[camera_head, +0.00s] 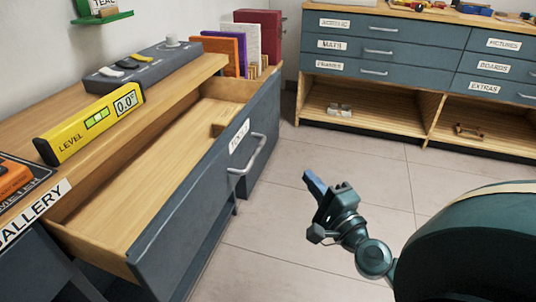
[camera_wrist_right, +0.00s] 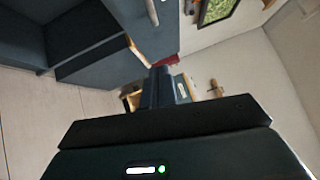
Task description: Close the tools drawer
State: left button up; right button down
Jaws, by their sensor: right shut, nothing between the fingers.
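The tools drawer (camera_head: 190,220) has a blue-grey front and a pale wooden inside, and it stands pulled out from the bench at the left. Its front carries a white label (camera_head: 239,136), partly readable, and a metal bar handle (camera_head: 247,168). The drawer looks mostly empty, with a small wooden piece toward its far end. My right gripper (camera_head: 314,183) is in front of the drawer, to the right of the handle and apart from it. Its fingers are shut and empty. It also shows in the right wrist view (camera_wrist_right: 157,88). My left gripper is not in view.
On the bench top are a yellow level (camera_head: 92,124), a grey switch box (camera_head: 146,63) and several upright books (camera_head: 262,35). A blue cabinet (camera_head: 385,45) with labelled drawers and open shelves stands at the back right. The tiled floor (camera_head: 290,215) between is clear.

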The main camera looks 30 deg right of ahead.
aim_at(205, 150)
jog(key=w+a+r, duration=0.2)
jog(key=w, duration=1)
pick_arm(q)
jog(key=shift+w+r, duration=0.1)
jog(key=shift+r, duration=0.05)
pick_arm(e)
jog(key=w+a+p, duration=0.1)
jog(key=w+a, duration=0.1)
jog(key=w+a+p, duration=0.1)
jog(key=w+a, duration=0.1)
jog(key=w, duration=0.1)
jog(key=w+a+p, duration=0.1)
jog(key=w+a, duration=0.1)
jog(key=shift+w+a+r+p, duration=0.15)
jog(key=shift+a+r+p, duration=0.05)
jog(key=shift+r+p, duration=0.1)
jog(key=w+a, duration=0.3)
jog(key=w, duration=0.1)
jog(key=w+a, duration=0.2)
jog(key=shift+w+a+f, duration=0.3)
jog(key=shift+w+a, duration=0.2)
jog(key=shift+w, duration=0.05)
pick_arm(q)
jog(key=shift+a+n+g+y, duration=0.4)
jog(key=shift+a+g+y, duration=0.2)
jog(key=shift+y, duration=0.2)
pick_arm(e)
jog(key=shift+w+a+r, duration=0.1)
jog(key=shift+a+r, duration=0.05)
jog(key=shift+r, duration=0.05)
